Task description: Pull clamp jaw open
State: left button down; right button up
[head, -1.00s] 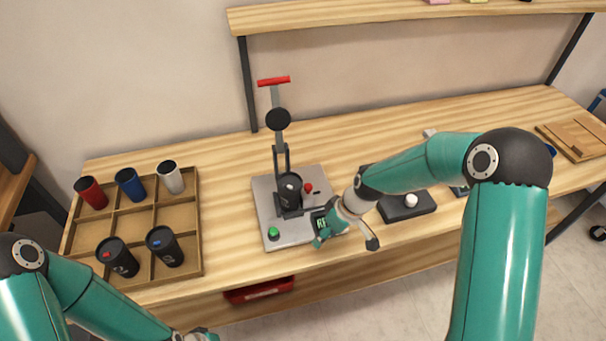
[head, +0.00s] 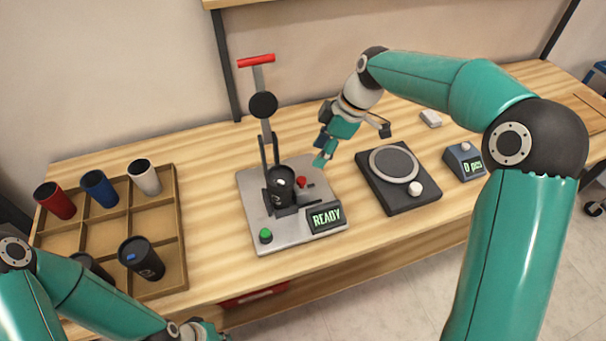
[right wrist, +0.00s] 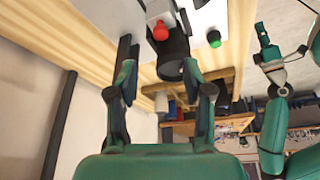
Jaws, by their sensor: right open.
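The laser marker's grey base plate (head: 258,230) stands mid-table, with a green button (head: 266,235) and a display (head: 326,217) reading READY. A black cup (head: 279,190) stands upright at the clamp. A red knob (head: 302,182) sits just right of the cup, on the clamp jaw side. The knob also shows in the right wrist view (right wrist: 160,32). I cannot tell whether the jaw touches the cup. My right gripper (head: 322,153) is open and empty, above and behind the knob, apart from it. My left gripper (head: 205,331) is at the bottom edge, its fingers unclear.
A tall lever with a red handle (head: 256,61) rises behind the cup, close left of my right gripper. A wooden tray (head: 170,200) with several cups stands left. A black scale (head: 398,203) and a counter box (head: 463,160) stand right. Bare tabletop lies behind the marker.

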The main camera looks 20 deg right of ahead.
aim_at(302, 179)
jog(key=p+x, duration=0.1)
jog(key=x, duration=0.9)
jog(key=shift+a+f, duration=0.1)
jog(key=shift+f, duration=0.15)
grip_shut()
